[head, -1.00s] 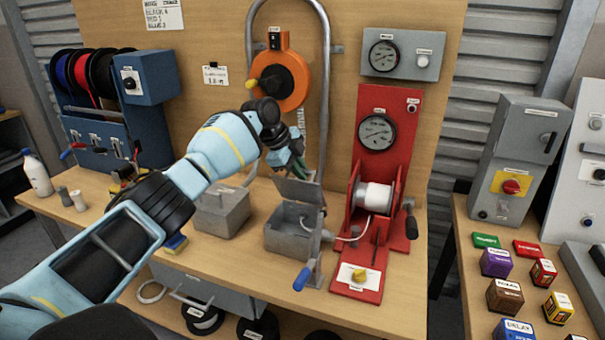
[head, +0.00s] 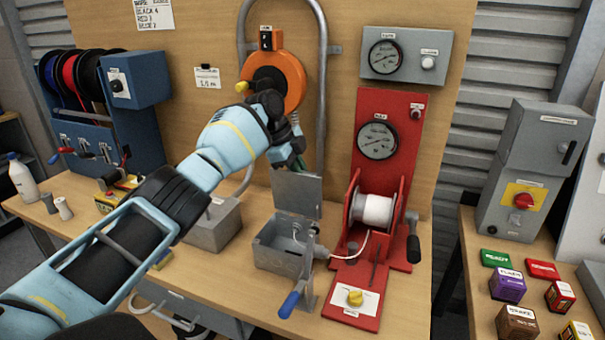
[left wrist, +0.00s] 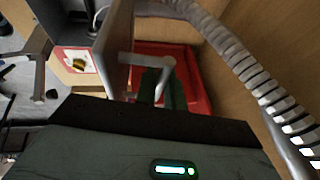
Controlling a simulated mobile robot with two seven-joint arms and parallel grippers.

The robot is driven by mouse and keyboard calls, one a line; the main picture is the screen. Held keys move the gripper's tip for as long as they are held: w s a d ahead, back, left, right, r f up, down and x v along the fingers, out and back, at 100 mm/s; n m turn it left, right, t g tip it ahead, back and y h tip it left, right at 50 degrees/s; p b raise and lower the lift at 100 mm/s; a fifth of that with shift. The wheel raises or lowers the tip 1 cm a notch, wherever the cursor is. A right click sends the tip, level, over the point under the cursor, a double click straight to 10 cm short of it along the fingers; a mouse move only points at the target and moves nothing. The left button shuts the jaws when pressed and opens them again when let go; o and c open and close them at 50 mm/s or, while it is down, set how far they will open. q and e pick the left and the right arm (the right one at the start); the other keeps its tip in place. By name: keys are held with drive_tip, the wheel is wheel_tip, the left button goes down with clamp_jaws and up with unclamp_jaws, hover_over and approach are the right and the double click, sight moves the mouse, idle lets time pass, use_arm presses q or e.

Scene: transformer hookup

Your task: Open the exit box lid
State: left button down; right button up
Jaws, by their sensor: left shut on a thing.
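The exit box (head: 268,256) is a grey metal box on the bench, left of the red winch stand. Its lid (head: 297,194) stands up about vertical at the box's back edge, and the inside of the box is open to view. My left gripper (head: 293,163) is at the top of the lid. In the left wrist view, the green fingers (left wrist: 161,92) are shut around a light grey bar handle (left wrist: 150,62) that sticks out from the grey lid plate (left wrist: 114,42). My right gripper is not in view.
The red winch (head: 376,210) has a white spool, with a pale line running into the box. A blue-handled lever (head: 291,303) stands at the box's front right. A second grey box (head: 214,228) stands to the left. A grey conduit (head: 321,100) rises behind the lid.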

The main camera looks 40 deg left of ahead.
use_arm(q)
drive_tip(key=shift+w+a+f, duration=0.1)
drive_tip(key=shift+w+f, duration=0.1)
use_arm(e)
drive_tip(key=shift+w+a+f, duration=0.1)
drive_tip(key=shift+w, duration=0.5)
use_arm(q)
drive_tip(key=shift+g, duration=0.3)
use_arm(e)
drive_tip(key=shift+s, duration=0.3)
use_arm(q)
drive_tip(key=c, duration=1.5)
unclamp_jaws()
drive_tip(key=v, duration=0.7)
drive_tip(key=shift+s+r, duration=0.1)
drive_tip(key=shift+s+a+r, duration=0.1)
drive_tip(key=shift+a+r, duration=0.05)
drive_tip(key=shift+r, duration=0.15)
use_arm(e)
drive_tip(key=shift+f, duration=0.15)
